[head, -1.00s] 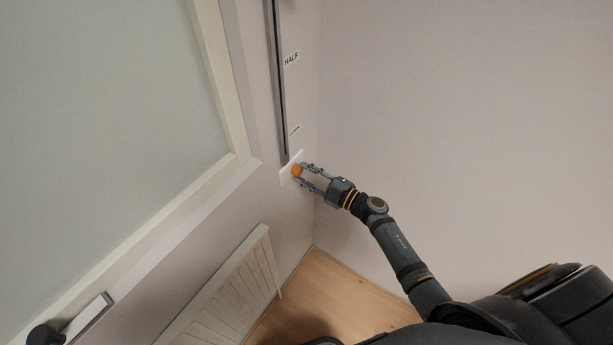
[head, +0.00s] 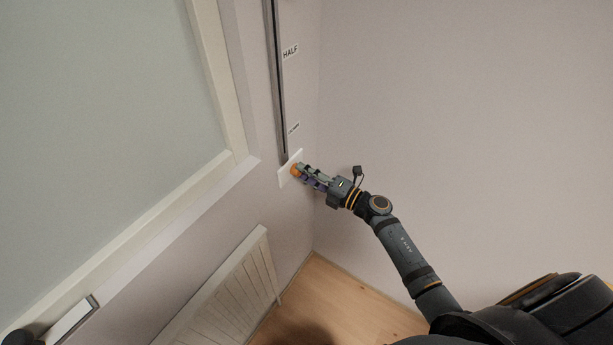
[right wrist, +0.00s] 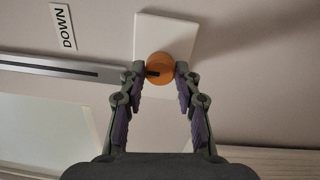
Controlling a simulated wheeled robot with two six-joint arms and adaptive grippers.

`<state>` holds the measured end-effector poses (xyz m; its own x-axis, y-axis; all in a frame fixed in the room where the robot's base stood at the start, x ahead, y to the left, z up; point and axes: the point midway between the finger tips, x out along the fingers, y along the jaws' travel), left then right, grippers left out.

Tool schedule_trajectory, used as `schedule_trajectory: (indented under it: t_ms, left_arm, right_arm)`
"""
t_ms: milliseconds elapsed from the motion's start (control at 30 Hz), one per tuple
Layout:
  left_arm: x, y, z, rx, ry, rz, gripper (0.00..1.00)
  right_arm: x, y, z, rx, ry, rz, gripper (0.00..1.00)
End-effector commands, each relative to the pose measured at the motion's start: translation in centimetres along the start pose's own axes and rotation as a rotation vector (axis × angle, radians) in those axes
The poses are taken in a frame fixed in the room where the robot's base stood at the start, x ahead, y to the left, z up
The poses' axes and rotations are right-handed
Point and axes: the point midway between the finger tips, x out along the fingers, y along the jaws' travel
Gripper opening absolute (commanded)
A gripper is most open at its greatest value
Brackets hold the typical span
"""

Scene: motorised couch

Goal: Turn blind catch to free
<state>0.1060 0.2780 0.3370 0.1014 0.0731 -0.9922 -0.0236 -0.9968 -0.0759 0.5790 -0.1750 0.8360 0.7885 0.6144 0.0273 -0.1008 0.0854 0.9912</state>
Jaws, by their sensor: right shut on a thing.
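The blind catch is an orange round knob (head: 295,170) on a white wall plate (head: 284,178), at the lower end of a dark vertical track. In the right wrist view the knob (right wrist: 160,69) shows a dark mark on its left side, and the plate (right wrist: 180,35) is behind it. My right gripper (head: 301,172) is shut on the knob, with one finger on each side; its fingertips also show in the right wrist view (right wrist: 160,72). My left gripper is not in view.
The track (head: 277,80) runs up the wall past a HALF label (head: 290,52). A DOWN label (right wrist: 63,27) is beside it in the right wrist view. A window frame (head: 215,80) is at left, a white radiator (head: 225,295) below.

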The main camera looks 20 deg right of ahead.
Motion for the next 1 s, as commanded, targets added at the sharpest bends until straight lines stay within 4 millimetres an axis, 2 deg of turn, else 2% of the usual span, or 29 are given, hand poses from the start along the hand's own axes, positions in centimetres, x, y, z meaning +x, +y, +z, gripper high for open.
schedule_trajectory:
  t_ms: [633,667,700,800,1000]
  left_arm:
    - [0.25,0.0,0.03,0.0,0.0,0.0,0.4]
    - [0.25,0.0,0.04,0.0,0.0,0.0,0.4]
    - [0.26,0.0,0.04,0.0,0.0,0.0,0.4]
    - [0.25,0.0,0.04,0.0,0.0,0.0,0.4]
    - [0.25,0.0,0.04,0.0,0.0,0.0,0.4]
  right_arm:
    - [-0.04,-0.1,0.0,-0.044,0.001,-0.002,0.01]
    - [-0.04,-0.1,0.0,-0.044,0.001,-0.002,0.36]
    - [-0.03,-0.1,-0.01,-0.044,0.001,-0.002,0.42]
    - [-0.02,-0.07,0.0,-0.043,0.001,-0.002,0.55]
    - [-0.01,-0.02,0.0,-0.043,0.001,-0.001,0.55]
